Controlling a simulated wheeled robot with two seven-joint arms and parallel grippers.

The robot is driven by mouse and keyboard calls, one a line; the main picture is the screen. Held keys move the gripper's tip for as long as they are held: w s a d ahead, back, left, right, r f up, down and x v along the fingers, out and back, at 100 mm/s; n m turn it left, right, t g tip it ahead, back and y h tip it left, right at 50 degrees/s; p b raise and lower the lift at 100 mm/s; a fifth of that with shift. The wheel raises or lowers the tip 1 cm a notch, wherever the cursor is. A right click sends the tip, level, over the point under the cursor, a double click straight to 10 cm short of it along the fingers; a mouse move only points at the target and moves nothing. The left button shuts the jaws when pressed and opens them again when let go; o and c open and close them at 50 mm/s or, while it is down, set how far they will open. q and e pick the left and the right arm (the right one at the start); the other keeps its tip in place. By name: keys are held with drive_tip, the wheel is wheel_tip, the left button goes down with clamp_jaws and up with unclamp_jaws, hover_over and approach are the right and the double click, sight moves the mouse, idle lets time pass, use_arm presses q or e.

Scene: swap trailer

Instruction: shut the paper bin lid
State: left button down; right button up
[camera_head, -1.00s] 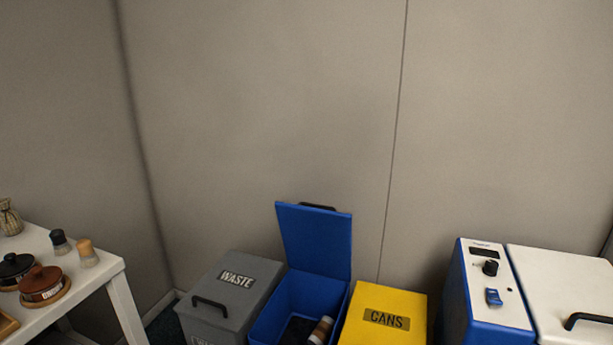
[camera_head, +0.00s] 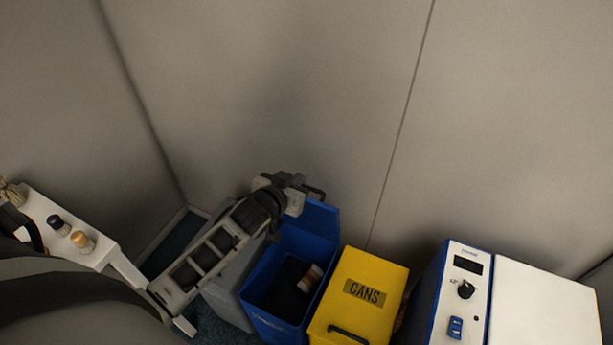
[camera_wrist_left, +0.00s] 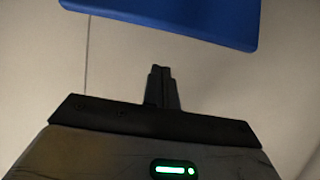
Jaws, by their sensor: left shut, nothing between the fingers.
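The blue paper bin (camera_head: 270,325) stands open between the grey waste bin and the yellow cans bin. Its blue lid (camera_head: 319,219) stands up at the back, partly hidden behind my left gripper (camera_head: 301,186). My right gripper is not in view.
The grey waste bin (camera_head: 228,297) is partly behind my left arm. The yellow cans bin (camera_head: 382,270) is closed, with a blue and white machine (camera_head: 467,262) to its right. The wall is close behind the bins.

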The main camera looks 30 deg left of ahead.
sight(309, 210)
use_arm(q)
drive_tip(key=w+f, duration=0.4)
drive_tip(key=w, duration=0.1)
drive_tip(key=shift+w+a+f, duration=0.1)
drive_tip(key=shift+f, duration=0.3)
drive_tip(key=shift+s+f, duration=0.25)
drive_tip(key=shift+s, duration=0.15)
